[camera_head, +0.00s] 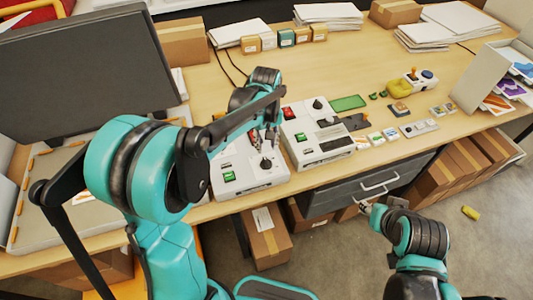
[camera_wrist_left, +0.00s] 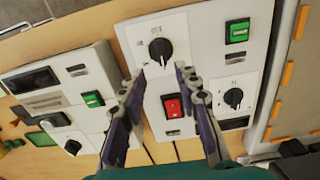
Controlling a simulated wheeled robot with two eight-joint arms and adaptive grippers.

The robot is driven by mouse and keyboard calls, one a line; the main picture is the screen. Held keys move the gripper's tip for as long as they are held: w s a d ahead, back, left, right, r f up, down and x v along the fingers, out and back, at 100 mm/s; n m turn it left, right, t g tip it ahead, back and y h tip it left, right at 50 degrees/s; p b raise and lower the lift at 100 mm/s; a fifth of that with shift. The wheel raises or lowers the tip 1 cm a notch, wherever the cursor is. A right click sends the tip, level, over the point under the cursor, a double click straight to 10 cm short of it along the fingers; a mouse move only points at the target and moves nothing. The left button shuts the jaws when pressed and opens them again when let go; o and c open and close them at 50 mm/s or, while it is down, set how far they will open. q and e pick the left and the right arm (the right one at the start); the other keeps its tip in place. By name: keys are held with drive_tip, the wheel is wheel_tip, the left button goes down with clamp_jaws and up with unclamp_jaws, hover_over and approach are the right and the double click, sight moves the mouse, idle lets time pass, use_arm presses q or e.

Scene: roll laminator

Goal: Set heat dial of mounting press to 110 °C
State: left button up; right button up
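Two white control units stand side by side on the desk; I cannot tell which is the mounting press. The left unit (camera_head: 247,181) has a black dial (camera_head: 266,163) and a green switch (camera_head: 229,177). In the left wrist view this large dial (camera_wrist_left: 160,50) lies just beyond my left gripper (camera_wrist_left: 161,72), whose fingers are apart with nothing between them. A red switch (camera_wrist_left: 172,105) and a smaller dial (camera_wrist_left: 233,97) show on the same unit. The dial's scale is too small to read. My right gripper (camera_head: 367,208) is low beside the drawers, its fingers unclear.
The other unit (camera_head: 318,140) stands close on the right, with its own dial and green switch. A dark monitor (camera_head: 80,70) fills the left. Small boxes (camera_head: 286,38), papers and loose items lie behind and right. The middle back of the desk is clear.

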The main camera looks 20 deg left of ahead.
sight(266, 161)
use_arm(q)
drive_tip(key=f, duration=0.1)
drive_tip(key=f+b, duration=0.1)
drive_tip(key=f, duration=0.1)
drive_tip(key=shift+s+f, duration=0.25)
drive_tip(key=shift+s, duration=0.1)
drive_tip(key=f, duration=0.3)
drive_tip(key=shift+w+f+b, duration=0.25)
drive_tip(key=shift+f+b, duration=0.05)
drive_tip(key=shift+b, duration=0.05)
drive_tip(key=shift+s+f, duration=0.15)
drive_tip(key=shift+f, duration=0.05)
use_arm(e)
drive_tip(key=shift+s+f, duration=0.35)
drive_tip(key=shift+f, duration=0.45)
use_arm(q)
clamp_jaws()
